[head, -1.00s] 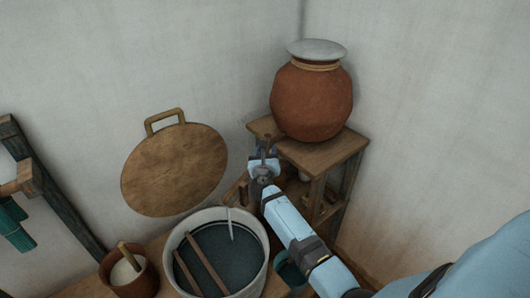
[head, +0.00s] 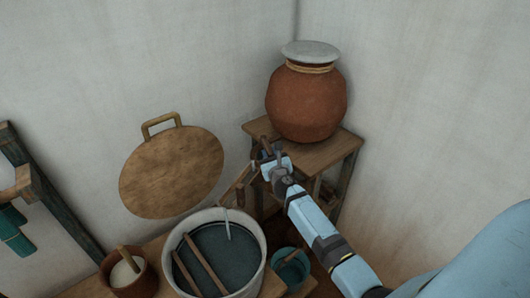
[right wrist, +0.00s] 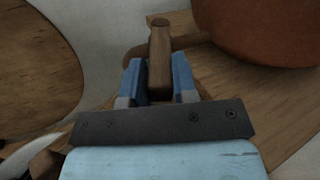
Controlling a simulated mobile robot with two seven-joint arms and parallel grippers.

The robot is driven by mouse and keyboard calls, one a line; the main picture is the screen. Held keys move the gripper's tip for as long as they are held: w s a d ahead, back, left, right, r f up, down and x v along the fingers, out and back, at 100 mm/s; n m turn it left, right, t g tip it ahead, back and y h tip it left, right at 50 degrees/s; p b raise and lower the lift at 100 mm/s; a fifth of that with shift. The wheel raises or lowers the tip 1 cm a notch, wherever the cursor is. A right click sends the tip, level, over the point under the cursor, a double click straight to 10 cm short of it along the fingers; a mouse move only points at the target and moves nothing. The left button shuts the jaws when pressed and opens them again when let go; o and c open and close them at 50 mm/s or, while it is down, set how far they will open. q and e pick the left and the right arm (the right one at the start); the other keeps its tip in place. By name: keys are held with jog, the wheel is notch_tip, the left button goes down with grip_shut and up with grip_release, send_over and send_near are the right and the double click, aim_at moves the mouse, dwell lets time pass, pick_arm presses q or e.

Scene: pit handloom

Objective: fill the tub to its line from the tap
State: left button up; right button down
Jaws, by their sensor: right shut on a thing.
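The tub (head: 257,237) is a wide pale vessel at the bottom middle of the head view, with dark liquid inside and two wooden sticks across it. A dark line shows on its inner wall, close above the liquid. A thin pale streak (head: 228,226), apparently running water, drops into it below a wooden chute (head: 238,189). My right gripper (head: 271,159) is shut on a wooden tap handle (head: 265,144) beside the stand. The handle also shows between the fingers in the right wrist view (right wrist: 160,62). The tap body is mostly hidden. My left gripper is out of view.
A clay pot (head: 305,102) with a pale lid stands on a wooden stand (head: 335,152). A round wooden lid (head: 172,173) leans on the wall. A small teal bucket (head: 290,272) and a brown pot (head: 130,285) flank the tub. A frame (head: 55,200) stands left.

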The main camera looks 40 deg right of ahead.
jog(key=d+n+y, duration=0.1)
jog(key=y, duration=0.1)
jog(key=d+n+y+b, duration=0.1)
jog(key=n+y, duration=0.1)
jog(key=y, duration=0.1)
jog(key=d+n+t+y+b, duration=0.1)
jog(key=y, duration=0.1)
jog(key=shift+s+d+n, duration=0.2)
jog(key=shift+d+n, duration=0.2)
jog(key=shift+r, duration=0.1)
jog(key=c, duration=1.2)
grip_release()
jog(key=o, duration=0.3)
jog(key=shift+w, duration=0.1)
